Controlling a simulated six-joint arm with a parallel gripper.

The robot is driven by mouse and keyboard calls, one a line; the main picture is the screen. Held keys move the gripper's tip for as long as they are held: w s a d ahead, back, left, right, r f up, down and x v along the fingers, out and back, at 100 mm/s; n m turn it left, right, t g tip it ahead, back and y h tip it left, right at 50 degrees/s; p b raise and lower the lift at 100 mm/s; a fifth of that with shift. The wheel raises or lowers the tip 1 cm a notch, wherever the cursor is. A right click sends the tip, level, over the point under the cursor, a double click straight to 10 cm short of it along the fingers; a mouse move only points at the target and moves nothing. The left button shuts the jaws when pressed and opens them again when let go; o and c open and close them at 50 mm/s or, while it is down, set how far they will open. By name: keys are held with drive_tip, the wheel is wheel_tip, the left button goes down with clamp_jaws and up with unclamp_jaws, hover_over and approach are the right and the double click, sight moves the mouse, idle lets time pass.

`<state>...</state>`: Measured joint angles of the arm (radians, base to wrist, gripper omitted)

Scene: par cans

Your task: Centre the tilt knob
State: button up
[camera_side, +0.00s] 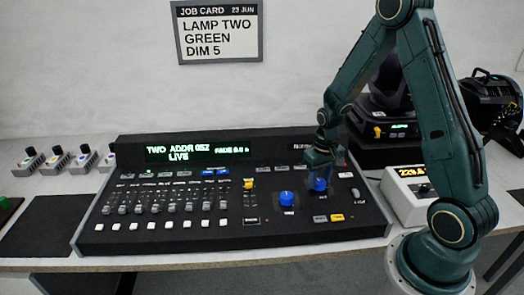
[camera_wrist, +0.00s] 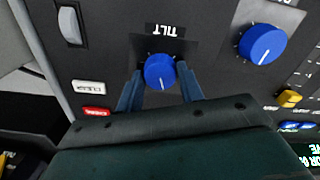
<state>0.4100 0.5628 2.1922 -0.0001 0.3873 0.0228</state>
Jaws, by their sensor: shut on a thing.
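The tilt knob (camera_wrist: 160,72) is a round blue knob with a white pointer line, under a label reading TILT that is upside down in the wrist view. Its pointer runs toward the bottom of that view, roughly straight. My gripper (camera_wrist: 160,92) has one finger on each side of the knob and is shut on it. In the side view the knob (camera_side: 320,185) shows just below my gripper (camera_side: 318,172), at the right of the black lighting console (camera_side: 235,238). The fingertips are partly hidden there.
A second blue knob (camera_side: 287,198) stands left of the tilt knob. The console has several faders and buttons, and a lit display (camera_side: 198,152) reading TWO, LIVE. A white box with a yellow readout (camera_side: 408,190) stands to the right. A job card (camera_side: 218,32) hangs behind.

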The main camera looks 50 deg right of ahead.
sight(320, 181)
drive_tip(key=shift+m, duration=1.9)
drive_tip(key=o, duration=1)
drive_tip(key=shift+r, duration=0.2)
wheel_tip(320, 181, up, 14)
drive_tip(key=shift+f, duration=0.25)
